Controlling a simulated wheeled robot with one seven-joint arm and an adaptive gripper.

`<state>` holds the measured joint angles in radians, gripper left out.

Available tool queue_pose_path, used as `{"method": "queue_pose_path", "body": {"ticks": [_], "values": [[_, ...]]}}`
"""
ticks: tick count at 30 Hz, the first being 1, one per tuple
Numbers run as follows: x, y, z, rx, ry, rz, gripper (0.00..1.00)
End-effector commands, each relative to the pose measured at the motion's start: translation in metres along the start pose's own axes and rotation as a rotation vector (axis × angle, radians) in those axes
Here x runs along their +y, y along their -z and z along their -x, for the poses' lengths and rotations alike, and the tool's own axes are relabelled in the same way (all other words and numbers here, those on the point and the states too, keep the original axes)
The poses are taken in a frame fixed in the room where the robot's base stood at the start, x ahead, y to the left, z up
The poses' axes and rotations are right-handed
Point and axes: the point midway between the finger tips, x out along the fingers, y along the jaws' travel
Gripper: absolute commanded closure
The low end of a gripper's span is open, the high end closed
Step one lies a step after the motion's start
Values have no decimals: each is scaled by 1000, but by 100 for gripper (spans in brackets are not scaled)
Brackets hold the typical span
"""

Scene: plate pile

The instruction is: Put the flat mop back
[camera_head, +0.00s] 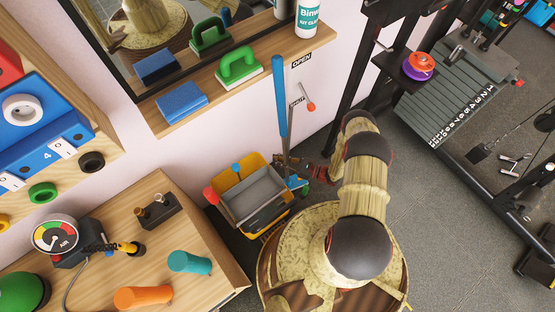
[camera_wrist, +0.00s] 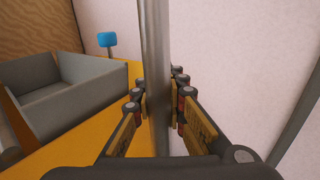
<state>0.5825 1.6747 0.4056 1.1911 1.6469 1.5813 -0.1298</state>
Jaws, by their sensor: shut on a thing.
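The flat mop (camera_head: 279,100) has a long blue grip on a grey pole and stands nearly upright beside the wall. Its grey pole also runs down the middle of the wrist view (camera_wrist: 154,50). My gripper (camera_wrist: 160,100) is shut on this pole, with one finger on each side. In the head view my gripper (camera_head: 316,172) is at the lower part of the pole, right of the yellow cleaning cart (camera_head: 262,222). The cart also shows in the wrist view (camera_wrist: 85,155).
The cart holds a grey tray (camera_wrist: 75,98). A wooden ledge (camera_head: 230,92) carries a green brush, a blue sponge and a bottle. A wooden bench (camera_head: 215,280) stands at lower left, a black rack (camera_head: 350,75) at right. Grey floor (camera_head: 430,220) is open at right.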

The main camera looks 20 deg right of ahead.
Motion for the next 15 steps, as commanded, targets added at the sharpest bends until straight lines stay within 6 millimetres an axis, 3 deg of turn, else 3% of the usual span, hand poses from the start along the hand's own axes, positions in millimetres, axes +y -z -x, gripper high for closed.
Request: {"method": "queue_pose_path", "body": {"ticks": [7,8,15], "values": [[0,3,0,-1,0,0,100],[0,4,0,0,0,-1,87],[0,4,0,0,0,0,74]]}}
